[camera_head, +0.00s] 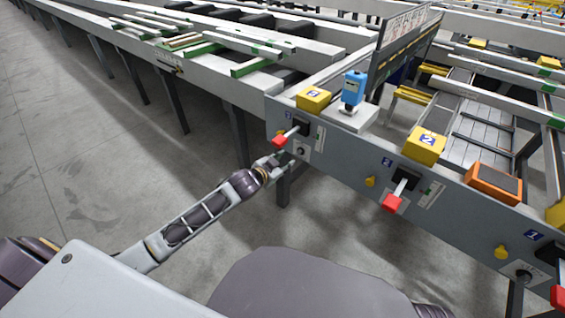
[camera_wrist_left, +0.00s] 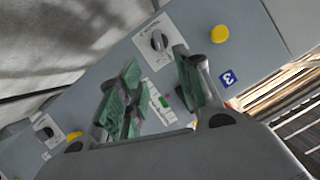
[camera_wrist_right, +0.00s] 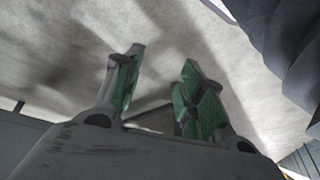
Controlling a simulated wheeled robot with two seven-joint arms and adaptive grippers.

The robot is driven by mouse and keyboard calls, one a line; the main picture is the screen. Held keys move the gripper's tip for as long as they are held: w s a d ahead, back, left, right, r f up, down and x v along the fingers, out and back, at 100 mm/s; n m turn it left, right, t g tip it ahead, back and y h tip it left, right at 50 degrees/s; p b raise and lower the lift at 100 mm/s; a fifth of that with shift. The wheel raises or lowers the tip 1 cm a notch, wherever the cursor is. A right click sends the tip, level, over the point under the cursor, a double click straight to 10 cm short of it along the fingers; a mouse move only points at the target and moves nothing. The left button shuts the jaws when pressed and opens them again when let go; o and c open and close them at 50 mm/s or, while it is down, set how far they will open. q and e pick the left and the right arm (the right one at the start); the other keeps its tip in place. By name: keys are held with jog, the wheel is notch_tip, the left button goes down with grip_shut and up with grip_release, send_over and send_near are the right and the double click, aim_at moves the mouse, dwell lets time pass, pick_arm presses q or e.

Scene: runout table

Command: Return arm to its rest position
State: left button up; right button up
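My left arm (camera_head: 205,212) reaches out from the lower left in the head view. Its gripper (camera_head: 277,164) is close to the grey control panel (camera_head: 335,172), just below a red-tipped lever (camera_head: 283,139). I cannot tell whether it touches the panel. In the left wrist view the green-padded fingers of this gripper (camera_wrist_left: 157,85) are apart with nothing held between them. The panel with a black rotary knob (camera_wrist_left: 158,41) lies beyond them. My right gripper (camera_wrist_right: 160,85) shows only in the right wrist view. Its fingers are apart and empty above bare floor.
A second red-tipped lever (camera_head: 395,198) sticks out from the panel to the right. Yellow boxes (camera_head: 425,146), a blue device (camera_head: 353,88) and an orange-framed box (camera_head: 494,183) stand on top. A long runout table (camera_head: 200,75) extends behind. The floor (camera_head: 90,170) at left is clear.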

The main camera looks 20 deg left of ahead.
dwell(0.3)
